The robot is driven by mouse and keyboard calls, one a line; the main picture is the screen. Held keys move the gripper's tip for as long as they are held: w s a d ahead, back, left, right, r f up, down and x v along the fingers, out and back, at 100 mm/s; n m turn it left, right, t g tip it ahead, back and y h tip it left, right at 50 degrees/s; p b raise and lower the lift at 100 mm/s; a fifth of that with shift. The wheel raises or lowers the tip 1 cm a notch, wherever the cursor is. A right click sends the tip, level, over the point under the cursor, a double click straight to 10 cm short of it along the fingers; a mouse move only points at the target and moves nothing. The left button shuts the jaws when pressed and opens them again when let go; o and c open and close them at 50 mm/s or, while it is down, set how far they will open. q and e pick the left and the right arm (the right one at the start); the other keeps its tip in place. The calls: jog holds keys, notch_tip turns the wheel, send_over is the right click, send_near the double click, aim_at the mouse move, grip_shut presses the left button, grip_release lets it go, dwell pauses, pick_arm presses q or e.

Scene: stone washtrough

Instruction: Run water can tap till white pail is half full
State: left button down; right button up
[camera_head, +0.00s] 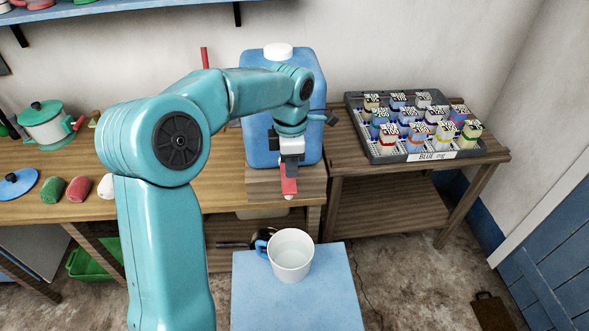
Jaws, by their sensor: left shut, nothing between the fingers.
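The water can (258,105) is a big blue container with a white cap, standing on a wooden block on the bench. Its tap is hidden behind my gripper, so I cannot tell its state. The white pail (291,262) has a blue handle and stands upright on a blue stand below the front of the can. Its inside looks pale, and I cannot make out a water level. No stream shows above it. My left gripper (289,186) is shut and empty, pointing down in front of the can, above the pail. My right gripper is out of view.
A grey crate (432,158) of labelled bottles sits on a side table to the right. A green-lidded pot (45,128), a blue lid (17,184) and small coloured items lie on the bench at left. The blue stand (335,300) has bare room around the pail.

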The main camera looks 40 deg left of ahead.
pick_arm(q)
notch_tip(320, 180, up, 9)
jog(key=shift+s, duration=0.2)
dwell(0.3)
